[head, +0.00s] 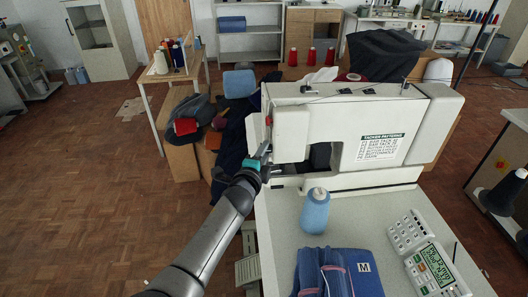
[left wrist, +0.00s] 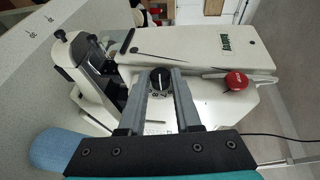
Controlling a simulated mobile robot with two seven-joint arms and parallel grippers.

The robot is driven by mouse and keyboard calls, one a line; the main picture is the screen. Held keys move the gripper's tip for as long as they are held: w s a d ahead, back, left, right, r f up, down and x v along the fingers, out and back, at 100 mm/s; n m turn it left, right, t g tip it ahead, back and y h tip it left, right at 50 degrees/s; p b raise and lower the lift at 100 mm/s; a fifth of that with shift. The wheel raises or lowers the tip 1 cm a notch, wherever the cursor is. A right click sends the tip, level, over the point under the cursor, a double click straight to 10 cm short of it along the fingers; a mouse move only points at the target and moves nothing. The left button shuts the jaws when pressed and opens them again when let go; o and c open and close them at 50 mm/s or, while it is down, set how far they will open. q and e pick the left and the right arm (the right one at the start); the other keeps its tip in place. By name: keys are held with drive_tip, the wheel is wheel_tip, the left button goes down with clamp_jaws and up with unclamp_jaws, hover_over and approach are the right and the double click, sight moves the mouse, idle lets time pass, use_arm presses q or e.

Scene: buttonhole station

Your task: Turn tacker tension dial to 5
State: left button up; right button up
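The tacker is the white sewing machine (head: 345,130) on the station table. Its tension dial (left wrist: 160,79) is a small black knob with a numbered ring, seen in the left wrist view. Digits that look like 7 and 8 show on the ring's lower side; the current setting cannot be read. My left gripper (head: 262,156) is at the machine's left end in the head view. In the left wrist view its two grey fingers (left wrist: 163,72) are apart, with the dial showing between their tips. I cannot tell whether they touch it. My right gripper is not in view.
A red knob on a lever (left wrist: 235,81) is right of the fingers in the wrist view. Dark cloth lies behind the machine's left end.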

use_arm(q)
drive_tip(key=o, duration=0.4)
drive_tip(key=shift+o, duration=0.2)
drive_tip(key=shift+s, duration=0.1)
drive_tip(key=p+v, duration=0.3)
drive_tip(key=v, duration=1.2)
